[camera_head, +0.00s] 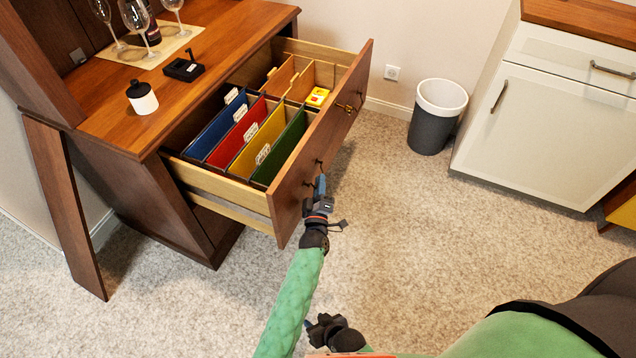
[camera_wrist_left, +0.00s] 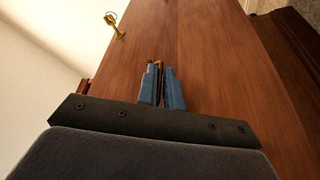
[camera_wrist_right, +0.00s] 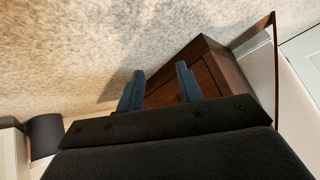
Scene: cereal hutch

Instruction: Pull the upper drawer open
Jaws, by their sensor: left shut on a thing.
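The upper drawer (camera_head: 325,135) of the brown wooden hutch stands pulled out, with its front well away from the cabinet body. Its wooden front also fills much of the left wrist view (camera_wrist_left: 215,60). My left gripper (camera_head: 320,188) is at the near half of the drawer front. In the left wrist view its blue fingers (camera_wrist_left: 161,85) are close together on a small brass handle (camera_wrist_left: 156,64), mostly hidden between them. A second brass fitting (camera_head: 347,107) is farther along the front. My right gripper (camera_head: 315,326) is low over the carpet, its fingers apart and empty in the right wrist view (camera_wrist_right: 160,90).
Glasses and a black-lidded white jar (camera_head: 142,98) stand on the hutch top. A bin (camera_head: 437,115) and white cabinet (camera_head: 540,120) are right; carpet between is clear.

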